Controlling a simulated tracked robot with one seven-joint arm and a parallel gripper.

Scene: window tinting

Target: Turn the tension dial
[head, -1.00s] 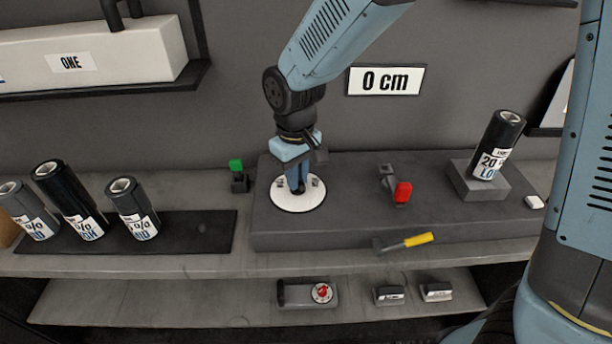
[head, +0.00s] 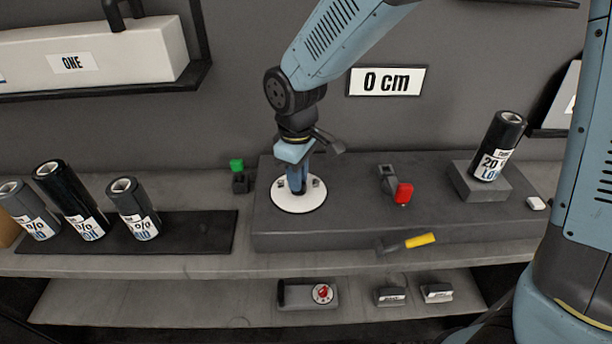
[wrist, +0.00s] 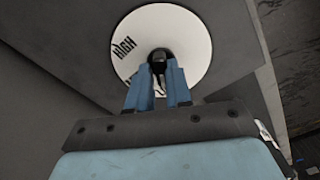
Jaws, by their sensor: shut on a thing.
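The tension dial is a white round plate (head: 311,200) on the grey raised block, left of its middle. In the wrist view the plate (wrist: 185,30) shows the word "HIGH" at its upper left and more dark lettering partly hidden below. A dark knob (wrist: 160,58) stands at its centre. My gripper (head: 297,188) points down over the plate. In the wrist view my gripper (wrist: 160,72) has its blue fingers shut on the knob. The fingers hide most of the knob and the near part of the plate.
The grey block (head: 350,225) also carries a red-handled lever (head: 404,193) and a roll on a stand (head: 498,148). A green switch (head: 237,166) is at left. Several rolls (head: 132,208) stand on a dark mat. A sign reads "0 cm" (head: 386,81).

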